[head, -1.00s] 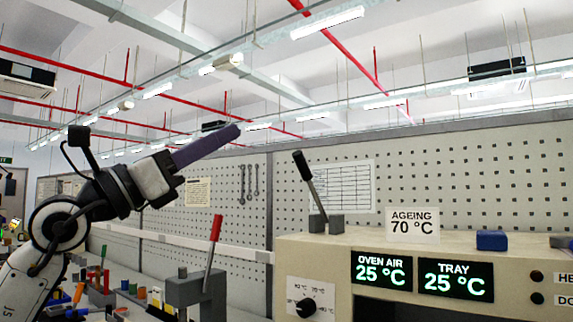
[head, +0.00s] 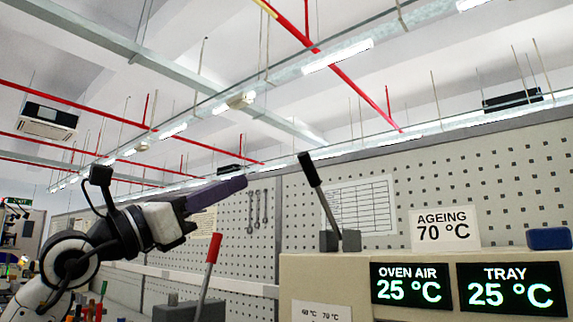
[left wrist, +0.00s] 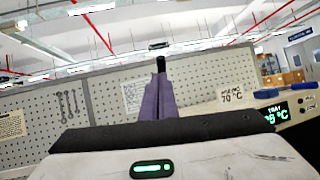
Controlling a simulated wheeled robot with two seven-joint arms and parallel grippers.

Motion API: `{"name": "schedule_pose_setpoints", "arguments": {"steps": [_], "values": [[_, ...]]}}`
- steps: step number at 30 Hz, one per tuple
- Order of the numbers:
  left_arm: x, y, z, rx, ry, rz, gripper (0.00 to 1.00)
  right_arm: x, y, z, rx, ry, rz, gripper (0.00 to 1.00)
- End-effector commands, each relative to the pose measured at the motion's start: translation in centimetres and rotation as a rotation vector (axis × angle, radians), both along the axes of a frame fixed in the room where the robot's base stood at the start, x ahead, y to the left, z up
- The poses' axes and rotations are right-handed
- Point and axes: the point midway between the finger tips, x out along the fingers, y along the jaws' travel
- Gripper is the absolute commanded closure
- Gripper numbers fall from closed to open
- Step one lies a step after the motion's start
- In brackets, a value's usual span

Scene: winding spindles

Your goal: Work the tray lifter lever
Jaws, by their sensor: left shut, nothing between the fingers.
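A lever with a black grip (head: 310,170) leans up and to the left from a grey bracket (head: 340,240) on top of the beige oven (head: 345,272). My left gripper (head: 244,183) is shut and empty, its dark purple fingers pointing right towards this lever, left of it with a gap in the head view. In the left wrist view the black grip (left wrist: 161,65) shows just past the fingertips (left wrist: 158,85); I cannot tell the distance. A second lever with a red grip (head: 213,248) stands lower, below my gripper. My right gripper is not in view.
The oven front has OVEN AIR (head: 411,290) and TRAY (head: 510,289) displays, both at 25 °C. A pegboard (head: 460,180) stands behind.

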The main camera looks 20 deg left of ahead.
Motion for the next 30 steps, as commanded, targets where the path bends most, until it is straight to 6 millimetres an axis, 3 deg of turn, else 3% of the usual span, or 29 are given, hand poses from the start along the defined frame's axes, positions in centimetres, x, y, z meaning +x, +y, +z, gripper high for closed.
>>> {"name": "schedule_pose_setpoints", "arguments": {"steps": [5, 21, 30], "values": [[1.1, -0.8, 1.0, -0.002, 0.0, -0.002, 1.0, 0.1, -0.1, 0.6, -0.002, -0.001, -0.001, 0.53], [8.9, -5.7, 6.1, 0.0, 0.0, -0.001, 1.0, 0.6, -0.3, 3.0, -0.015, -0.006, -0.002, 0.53], [10.3, -6.6, 6.8, 0.0, 0.0, 0.0, 1.0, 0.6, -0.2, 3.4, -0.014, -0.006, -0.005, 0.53]]}}
